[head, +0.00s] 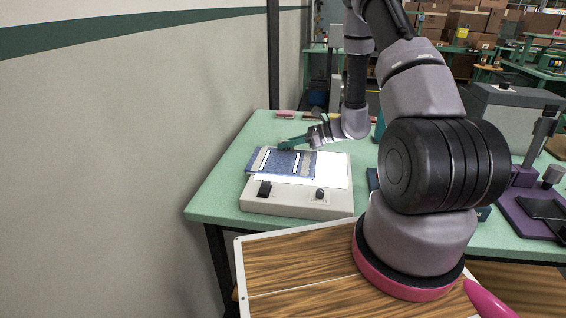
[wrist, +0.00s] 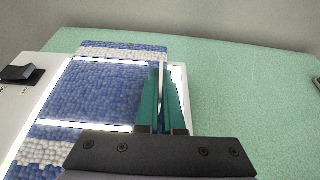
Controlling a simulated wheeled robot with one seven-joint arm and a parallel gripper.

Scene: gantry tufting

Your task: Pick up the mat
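The mat (head: 283,162) is blue with white stripes. It lies over the left part of a lit white panel, its left end reaching past the panel's edge. In the wrist view the mat (wrist: 100,90) fills the left middle, and its near part is hidden by my gripper's body. My gripper (head: 284,146) is at the mat's far edge in the head view. In the wrist view its teal fingers (wrist: 162,72) are close together at the mat's right edge, with a thin pale strip between them. The fingers look shut on that edge. Any lift of the mat is hard to judge.
The light box (head: 300,203) has dark knobs at its front and stands on a green table (head: 218,190). Small pink items (head: 285,114) lie at the back. A grey machine (head: 510,115) and a purple stand (head: 530,205) are at the right. A wall is at the left.

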